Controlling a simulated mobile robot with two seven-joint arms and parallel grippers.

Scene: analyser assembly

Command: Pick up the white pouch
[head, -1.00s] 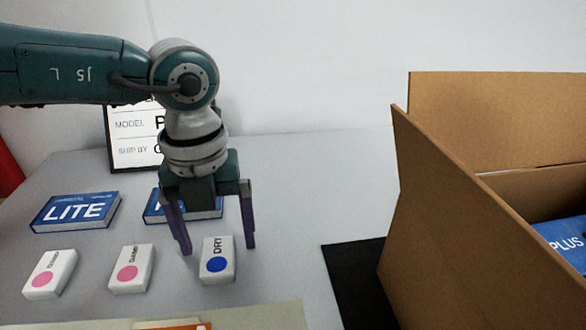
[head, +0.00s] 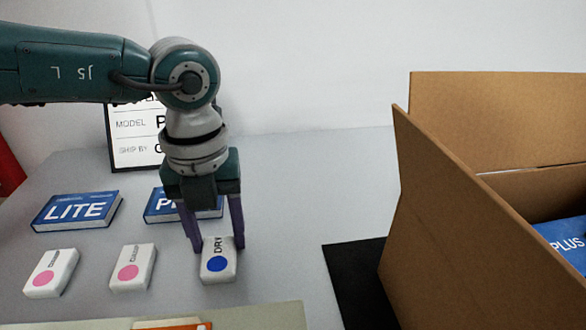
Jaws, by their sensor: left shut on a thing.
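The white pouch (head: 217,267) with a blue dot and the letters DRY lies on the grey table, left of the picture's middle. My left gripper (head: 218,243) points down from above, its two purple fingers shut on the far end of this pouch. The pouch appears to rest on the table still. Two similar white packs with pink dots lie to its left, a near one (head: 133,267) and a farther-left one (head: 51,273). My right gripper is out of view.
Blue LITE box (head: 76,211) and another blue box (head: 160,207), partly hidden by my gripper, lie behind. A label sign (head: 132,150) stands at the back. An open cardboard carton (head: 450,215) with a blue PLUS box (head: 566,243) stands right, beside a black mat (head: 352,275).

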